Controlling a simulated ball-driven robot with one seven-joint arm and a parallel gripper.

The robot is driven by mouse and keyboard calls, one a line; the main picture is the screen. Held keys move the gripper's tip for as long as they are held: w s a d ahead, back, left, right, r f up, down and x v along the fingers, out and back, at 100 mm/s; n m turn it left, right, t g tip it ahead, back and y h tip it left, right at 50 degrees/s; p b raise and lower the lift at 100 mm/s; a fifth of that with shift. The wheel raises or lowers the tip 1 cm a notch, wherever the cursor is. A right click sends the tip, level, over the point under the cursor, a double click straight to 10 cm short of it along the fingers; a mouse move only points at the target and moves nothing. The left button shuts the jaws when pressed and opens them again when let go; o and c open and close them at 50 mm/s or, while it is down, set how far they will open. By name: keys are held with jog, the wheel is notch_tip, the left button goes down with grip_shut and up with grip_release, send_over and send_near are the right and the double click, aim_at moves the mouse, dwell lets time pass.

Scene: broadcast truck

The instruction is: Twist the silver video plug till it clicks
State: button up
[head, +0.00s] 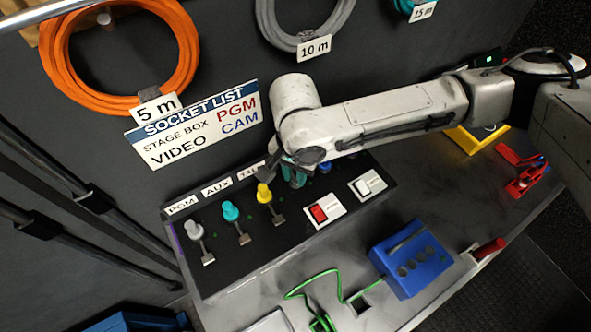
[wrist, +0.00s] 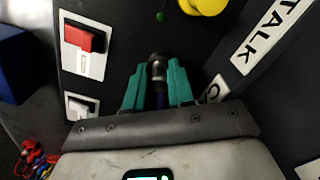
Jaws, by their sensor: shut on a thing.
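My gripper (wrist: 157,84) has teal fingers closed on the silver plug (wrist: 157,68), with a dark, bluish part below it. The plug stands between the fingertips at the black panel (head: 240,255). Whether it is fully seated or how far it is turned, I cannot tell. In the head view my gripper (head: 293,176) is over the panel's back row, right of the yellow knob (head: 264,193); my arm hides most of the plug there. A label starting with C (wrist: 214,91) shows beside the fingers, partly covered.
A grey knob (head: 194,230) and a teal knob (head: 230,211) stand left on the panel. A red switch (head: 319,213) and a white switch (head: 368,184) lie in front of my gripper. A blue box (head: 411,262) and green cable (head: 312,287) are on the desk. A socket list sign (head: 196,124) hangs behind.

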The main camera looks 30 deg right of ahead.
jog(key=shift+m+p, duration=1.35)
jog(key=shift+m, duration=0.15)
jog(key=shift+m+p, duration=2.1)
jog(key=shift+p, duration=0.3)
jog(key=o, duration=1)
notch_tip(320, 180, up, 11)
jog(key=shift+f+b, duration=0.15)
jog(key=shift+b, duration=0.15)
